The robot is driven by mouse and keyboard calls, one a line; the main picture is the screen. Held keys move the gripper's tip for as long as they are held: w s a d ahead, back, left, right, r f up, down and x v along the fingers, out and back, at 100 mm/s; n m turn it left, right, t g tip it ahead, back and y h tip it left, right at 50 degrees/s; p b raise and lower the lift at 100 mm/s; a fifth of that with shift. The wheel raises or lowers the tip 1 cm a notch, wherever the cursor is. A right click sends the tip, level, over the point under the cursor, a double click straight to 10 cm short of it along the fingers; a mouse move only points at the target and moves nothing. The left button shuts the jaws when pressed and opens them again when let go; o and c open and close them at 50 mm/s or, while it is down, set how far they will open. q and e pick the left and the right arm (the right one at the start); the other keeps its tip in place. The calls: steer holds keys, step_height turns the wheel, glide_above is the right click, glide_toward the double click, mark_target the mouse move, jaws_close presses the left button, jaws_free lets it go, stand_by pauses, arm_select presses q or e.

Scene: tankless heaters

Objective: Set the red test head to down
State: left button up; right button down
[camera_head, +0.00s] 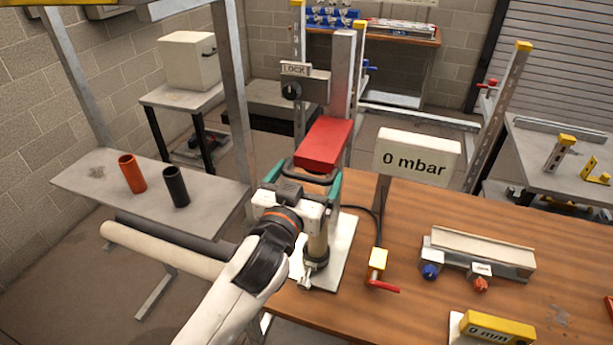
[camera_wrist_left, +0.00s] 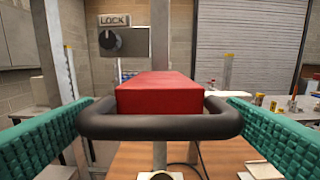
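The red test head (camera_head: 323,144) is a red block on a metal upright, raised above the pipe stand on the wooden table. It also shows in the left wrist view (camera_wrist_left: 160,92), straight ahead. Its black bar handle (camera_wrist_left: 160,127) faces my left gripper (camera_head: 306,180). The green finger pads are spread wide, one at each end of the handle; I cannot tell whether they touch it. A grey lock block with a black knob (camera_head: 291,90) and a LOCK label sits on the upright above the head. My right gripper is not in view.
A "0 mbar" sign (camera_head: 416,157) stands right of the head. A yellow valve with a red lever (camera_head: 378,264), a fixture with blue and red knobs (camera_head: 478,255) and a yellow gauge (camera_head: 495,328) are on the table. A side shelf (camera_head: 100,178) holds orange and black tubes.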

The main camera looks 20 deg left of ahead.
arm_select(q)
steer(key=c, duration=0.7)
step_height(320, 180, down, 13)
steer(key=b, duration=0.9)
steer(key=shift+d, duration=0.1)
steer(key=shift+c, duration=0.2)
steer(key=o, duration=1.1)
steer(key=shift+c, duration=0.2)
steer(key=shift+r, duration=0.1)
steer(key=shift+s, duration=0.15)
